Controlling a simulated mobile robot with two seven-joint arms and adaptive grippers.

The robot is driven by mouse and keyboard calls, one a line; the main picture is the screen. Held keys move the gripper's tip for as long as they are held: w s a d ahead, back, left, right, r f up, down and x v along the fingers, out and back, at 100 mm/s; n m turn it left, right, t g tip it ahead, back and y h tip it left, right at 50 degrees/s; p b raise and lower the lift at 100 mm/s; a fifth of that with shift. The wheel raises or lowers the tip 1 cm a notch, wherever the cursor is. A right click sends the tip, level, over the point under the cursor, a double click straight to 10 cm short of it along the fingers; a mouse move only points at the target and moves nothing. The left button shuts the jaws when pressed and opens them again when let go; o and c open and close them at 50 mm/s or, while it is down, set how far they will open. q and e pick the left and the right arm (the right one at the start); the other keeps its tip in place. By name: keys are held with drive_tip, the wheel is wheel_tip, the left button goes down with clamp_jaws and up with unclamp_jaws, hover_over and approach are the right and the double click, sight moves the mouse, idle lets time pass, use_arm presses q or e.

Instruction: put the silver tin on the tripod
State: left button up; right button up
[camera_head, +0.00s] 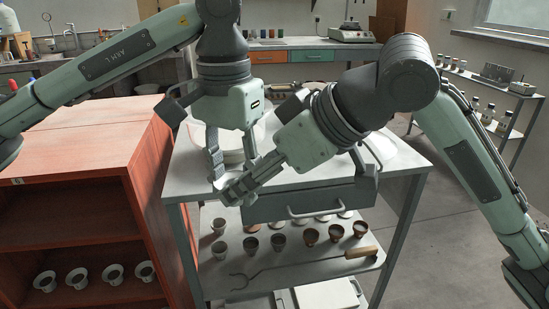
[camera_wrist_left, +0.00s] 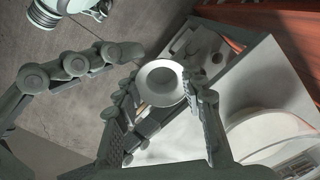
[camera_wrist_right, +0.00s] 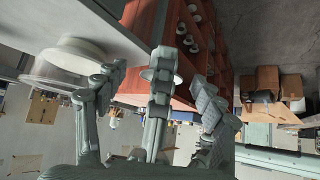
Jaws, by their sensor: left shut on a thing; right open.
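The silver tin (camera_wrist_left: 161,80) is a small round cup with a wide pale rim, between the fingers of my left gripper (camera_wrist_left: 163,98) in the left wrist view. My left gripper (camera_head: 231,165) points down at the bench's front left corner in the head view and is shut on the tin. My right gripper (camera_head: 240,186) is open, close beside the left one, and overlaps it in the head view. In the right wrist view a pale rim (camera_wrist_right: 150,75) shows partly behind a finger. I cannot make out the tripod; the arms hide part of the bench top.
The grey bench (camera_head: 405,165) has a drawer (camera_head: 312,201) in front. Its lower shelf (camera_head: 225,278) holds several small cups and a long wood-handled tool. A reddish cabinet (camera_head: 75,145) with several pale cups stands close at left. Pale round vessels stand behind the arms. Floor is free at right.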

drive_tip(key=shift+x, duration=1.3)
drive_tip(key=shift+c, duration=0.3)
drive_tip(key=c, duration=1)
use_arm(q)
drive_tip(key=o, duration=0.8)
use_arm(e)
drive_tip(key=shift+w+d, duration=0.1)
drive_tip(key=shift+c, duration=0.6)
use_arm(q)
drive_tip(key=shift+o, duration=0.3)
drive_tip(key=shift+r, duration=0.1)
